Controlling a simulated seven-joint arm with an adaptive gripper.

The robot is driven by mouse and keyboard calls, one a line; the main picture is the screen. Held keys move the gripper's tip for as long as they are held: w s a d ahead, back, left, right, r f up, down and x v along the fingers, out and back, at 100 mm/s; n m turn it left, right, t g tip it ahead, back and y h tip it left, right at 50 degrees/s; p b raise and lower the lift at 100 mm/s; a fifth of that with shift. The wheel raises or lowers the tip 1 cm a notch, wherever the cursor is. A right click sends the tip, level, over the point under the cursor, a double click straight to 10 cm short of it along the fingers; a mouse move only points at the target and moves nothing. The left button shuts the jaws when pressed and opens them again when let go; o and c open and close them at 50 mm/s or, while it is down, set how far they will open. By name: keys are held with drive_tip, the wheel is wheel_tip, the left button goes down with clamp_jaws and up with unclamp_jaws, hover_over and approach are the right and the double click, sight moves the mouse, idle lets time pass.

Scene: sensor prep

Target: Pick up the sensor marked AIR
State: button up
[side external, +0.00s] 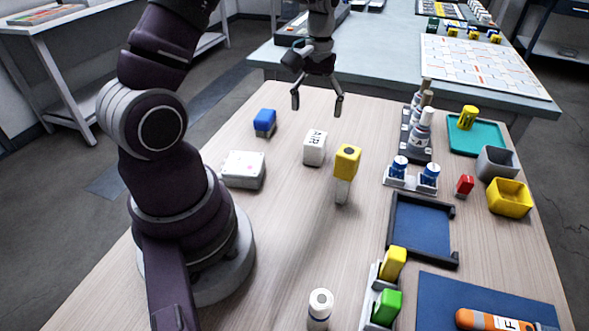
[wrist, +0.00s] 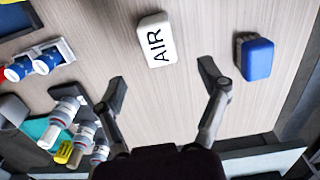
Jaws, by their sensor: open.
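The sensor marked AIR (side external: 315,148) is a small white block with black letters, standing on the wooden table near its middle. In the wrist view the AIR sensor (wrist: 157,40) lies ahead of the fingertips and between their lines, apart from them. My gripper (side external: 318,104) is open and empty, held above the far part of the table, beyond the sensor. Its two fingers (wrist: 160,75) also show in the wrist view, spread wide with nothing between them.
A blue block (side external: 265,122) stands left of the sensor, and a white box (side external: 243,169) is nearer my base. A yellow-topped sensor (side external: 346,165) stands close by on the right. Bottles in a rack (side external: 409,178), a blue tray (side external: 422,228) and a yellow bin (side external: 510,198) fill the right side.

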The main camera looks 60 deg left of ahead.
sight(316, 137)
wheel_tip(316, 137, down, 10)
drive_tip(key=shift+d+f, duration=0.1)
drive_tip(key=shift+d, duration=0.05)
drive_tip(key=shift+c, duration=0.4)
drive_tip(key=c, duration=1.2)
